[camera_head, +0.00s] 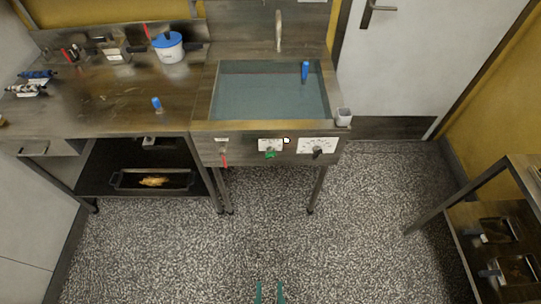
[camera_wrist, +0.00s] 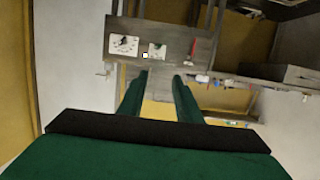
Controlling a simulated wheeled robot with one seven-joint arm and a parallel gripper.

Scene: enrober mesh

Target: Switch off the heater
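A basin filled with water (camera_head: 268,92) has a front control panel (camera_head: 245,150); I take this to be the heater unit. On the panel are a red lever (camera_head: 224,158) at left, a green knob (camera_head: 270,154) in the middle and a black knob (camera_head: 317,152) on a white dial plate at right. A small bright square (camera_head: 286,140) sits by the middle plate. In the wrist view the panel is upside down, with the red lever (camera_wrist: 193,44) and the dial plate (camera_wrist: 124,45). My gripper (camera_head: 269,290) is open and empty, well apart from the panel; its fingers (camera_wrist: 160,76) also show in the wrist view.
A counter (camera_head: 95,105) with a blue-lidded pot (camera_head: 170,48) adjoins at left, with a tray (camera_head: 120,181) on the shelf below. A tap (camera_head: 278,30) stands behind the basin. A rack (camera_head: 462,195) stands at right. The speckled floor (camera_head: 245,245) before the panel is clear.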

